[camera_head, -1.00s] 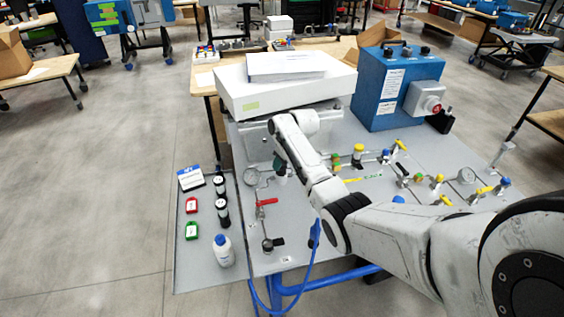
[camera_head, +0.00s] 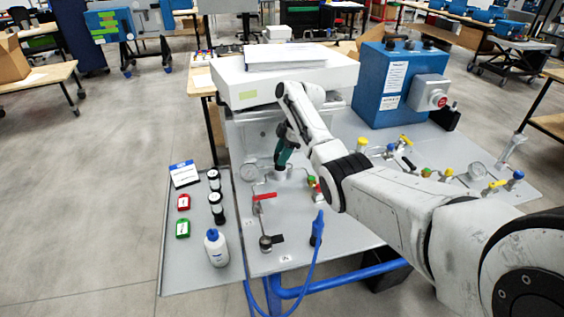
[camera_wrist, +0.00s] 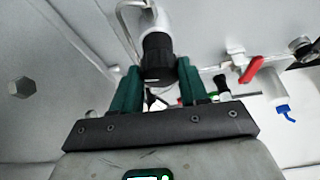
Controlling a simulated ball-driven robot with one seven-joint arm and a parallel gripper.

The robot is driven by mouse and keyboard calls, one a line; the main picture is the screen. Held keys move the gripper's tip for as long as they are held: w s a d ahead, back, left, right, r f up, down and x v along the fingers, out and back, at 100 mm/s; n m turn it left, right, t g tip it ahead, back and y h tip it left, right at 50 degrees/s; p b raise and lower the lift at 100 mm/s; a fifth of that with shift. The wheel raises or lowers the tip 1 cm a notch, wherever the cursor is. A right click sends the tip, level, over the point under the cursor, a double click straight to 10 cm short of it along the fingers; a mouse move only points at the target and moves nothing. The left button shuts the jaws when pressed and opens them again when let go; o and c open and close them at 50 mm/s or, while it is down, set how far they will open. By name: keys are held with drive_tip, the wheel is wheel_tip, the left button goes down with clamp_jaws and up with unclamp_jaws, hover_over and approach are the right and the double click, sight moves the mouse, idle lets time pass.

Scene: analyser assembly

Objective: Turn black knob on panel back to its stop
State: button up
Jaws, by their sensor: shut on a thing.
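The black knob (camera_wrist: 158,56) shows in the wrist view at the end of a pale metal pipe, between the two dark green fingers of my gripper (camera_wrist: 158,76). My gripper is shut on it, with one finger on each side. In the head view, my gripper (camera_head: 283,152) points down at the grey panel (camera_head: 335,233), in front of the white box. The knob is largely hidden there by the gripper, and its turn angle cannot be told.
A blue hose (camera_head: 318,232) rises at the front edge. A side tray (camera_head: 190,268) holds a white bottle (camera_head: 216,247). The blue control box (camera_head: 397,88) stands behind right.

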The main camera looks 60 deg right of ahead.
drive_tip(key=shift+w+d+n+y+b, duration=0.1)
drive_tip(key=shift+n+y+b, duration=0.3)
drive_tip(key=shift+n+b, duration=1.05)
drive_tip(key=shift+r+g, duration=0.1)
drive_tip(key=shift+g, duration=0.2)
drive_tip(key=o, duration=1.1)
drive_tip(key=shift+c, duration=0.2)
drive_tip(key=shift+b, duration=0.3)
drive_tip(key=v, duration=1)
drive_tip(key=shift+r, duration=0.35)
